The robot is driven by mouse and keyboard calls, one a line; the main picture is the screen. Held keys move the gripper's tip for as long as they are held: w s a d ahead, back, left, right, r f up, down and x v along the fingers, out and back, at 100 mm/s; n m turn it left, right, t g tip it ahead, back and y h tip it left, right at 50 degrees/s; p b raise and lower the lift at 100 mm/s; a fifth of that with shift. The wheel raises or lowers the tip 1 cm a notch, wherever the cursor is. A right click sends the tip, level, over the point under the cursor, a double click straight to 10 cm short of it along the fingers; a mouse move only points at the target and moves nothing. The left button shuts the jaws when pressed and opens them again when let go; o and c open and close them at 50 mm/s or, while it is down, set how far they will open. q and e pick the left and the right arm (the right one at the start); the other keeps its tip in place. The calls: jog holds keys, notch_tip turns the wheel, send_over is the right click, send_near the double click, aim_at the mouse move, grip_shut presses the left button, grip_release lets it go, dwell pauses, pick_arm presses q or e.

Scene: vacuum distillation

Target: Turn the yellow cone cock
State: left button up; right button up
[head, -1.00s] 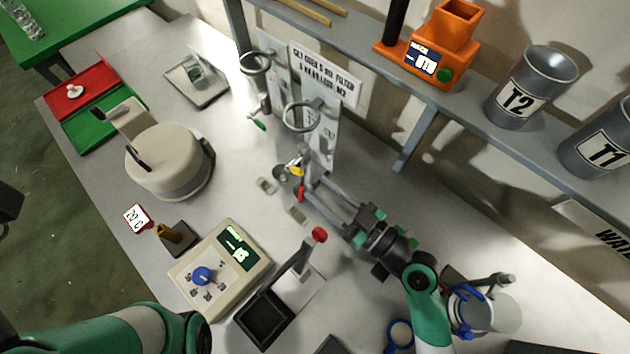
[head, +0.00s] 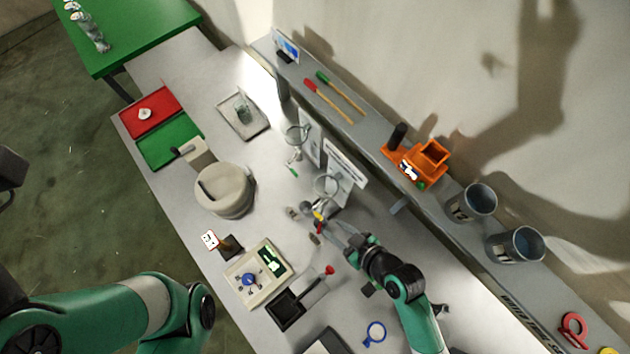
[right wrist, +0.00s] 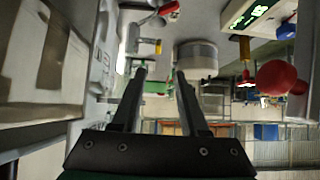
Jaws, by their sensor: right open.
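The yellow cone cock (head: 317,215) is a small yellow handle on the glassware by the white sign, near a red handle (head: 319,229). In the right wrist view the yellow cock (right wrist: 158,47) lies just beyond the fingertips, with the red handle (right wrist: 168,8) above it. My right gripper (head: 327,226) is open, its fingers pointing at the cock. In the right wrist view the gap between its fingertips (right wrist: 161,74) is empty, and I see no contact with the cock. My left arm is at the lower left, and its gripper does not show.
A ring support (head: 328,186) stands behind the cock. A round beige pot (head: 224,190) is left of it. A heater with a lit display (head: 257,274) and a red-knobbed stand (head: 328,270) are nearer. A shelf (head: 352,130) runs along the back.

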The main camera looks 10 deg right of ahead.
aim_at(321, 218)
jog(key=shift+g+h, duration=0.3)
jog(key=shift+g, duration=0.1)
jog(key=b+x, duration=0.1)
jog(key=x, duration=0.9)
jog(key=shift+w, duration=0.1)
pick_arm(q)
jog(key=shift+w+a+r+y, duration=0.1)
jog(key=shift+w+r+y, duration=0.2)
jog(key=shift+r, duration=0.1)
pick_arm(e)
grip_shut()
